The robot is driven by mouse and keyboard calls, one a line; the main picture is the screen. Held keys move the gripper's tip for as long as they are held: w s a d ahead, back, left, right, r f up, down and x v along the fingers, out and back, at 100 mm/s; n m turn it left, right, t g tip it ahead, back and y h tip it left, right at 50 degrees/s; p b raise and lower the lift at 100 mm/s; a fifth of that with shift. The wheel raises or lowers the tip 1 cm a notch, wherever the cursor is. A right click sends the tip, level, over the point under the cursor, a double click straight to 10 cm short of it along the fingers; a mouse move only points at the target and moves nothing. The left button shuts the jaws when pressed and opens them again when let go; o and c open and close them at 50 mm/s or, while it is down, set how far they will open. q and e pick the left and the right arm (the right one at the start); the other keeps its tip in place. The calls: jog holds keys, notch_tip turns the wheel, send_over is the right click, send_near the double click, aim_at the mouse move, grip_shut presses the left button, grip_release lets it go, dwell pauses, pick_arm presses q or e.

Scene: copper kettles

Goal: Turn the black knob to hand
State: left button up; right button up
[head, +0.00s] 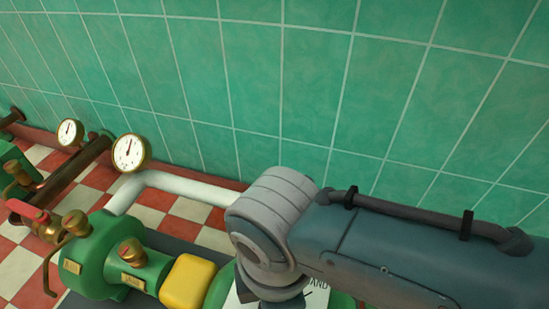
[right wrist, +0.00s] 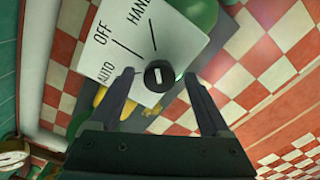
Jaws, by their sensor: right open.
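The black knob (right wrist: 159,76) is round with a pale bar across its face. It sits at the lower corner of a white plate (right wrist: 155,35) lettered OFF, AUTO and HAND, in the right wrist view. I cannot tell which label the bar lines up with. My right gripper (right wrist: 159,74) is open, its two fingers on either side of the knob with gaps showing; I cannot tell how far the fingertips are from it in depth. In the head view my right arm hides the knob and most of the plate (head: 317,298), leaving "AND" readable. My left gripper is not in view.
In the head view, a green pump body (head: 92,262) with brass fittings and a yellow block (head: 187,283) stand left of my arm. A white pipe (head: 190,187) and a gauge (head: 129,152) are behind. A green tiled wall (head: 270,80) closes the back.

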notch_tip(320, 180, up, 10)
jog(key=p, duration=0.8)
